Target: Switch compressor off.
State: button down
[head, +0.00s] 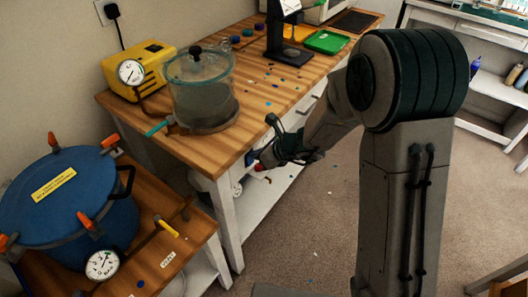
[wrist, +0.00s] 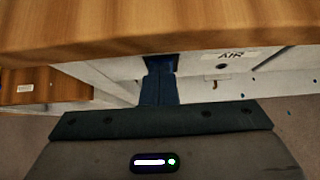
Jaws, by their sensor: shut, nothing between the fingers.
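No compressor is plainly identifiable. A pale rounded body (head: 202,184) with a small dial (head: 237,189) sits under the wooden bench and may be it; the bench leg and top hide much of it. My gripper (head: 254,160) is at the bench's front edge, low beside its apron. In the wrist view my gripper's dark blue fingers (wrist: 160,82) are together and empty, their tips just under the bench top's edge. An AIR label (wrist: 231,55) is on the pale apron right of the fingers. A small red part (head: 260,167) shows by the gripper; no switch position is readable.
The wooden bench (head: 270,101) carries a yellow pump (head: 145,60), a clear chamber (head: 201,95) and a green tray (head: 327,41). A blue pressure pot (head: 65,205) stands on a lower table at left. Open carpet (head: 310,225) lies in front.

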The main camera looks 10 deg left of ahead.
jog(key=p+v, duration=0.1)
jog(key=v, duration=1.2)
jog(key=shift+p, duration=0.4)
jog(key=shift+d+f, duration=0.1)
jog(key=shift+d, duration=0.05)
jog(key=s+d+r+n+h+p, duration=0.1)
jog(key=s+d+r+n+h, duration=0.2)
jog(key=s+d+n, duration=0.2)
jog(key=s+d+r+n+g+h+p, duration=0.1)
jog(key=s+d+r+n+h, duration=0.2)
jog(key=s+d+n, duration=0.3)
jog(key=s+d+r+n+h+p, duration=0.1)
jog(key=s+d+r+n+h, duration=0.1)
jog(key=s+d+r+n, duration=0.2)
jog(key=s+d+n, duration=0.1)
jog(key=d+n, duration=0.2)
jog(key=n, duration=0.4)
jog(key=shift+s+d+r+n+h, duration=0.25)
jog(key=shift+s+r+n+h, duration=0.05)
jog(key=shift+s+h, duration=0.1)
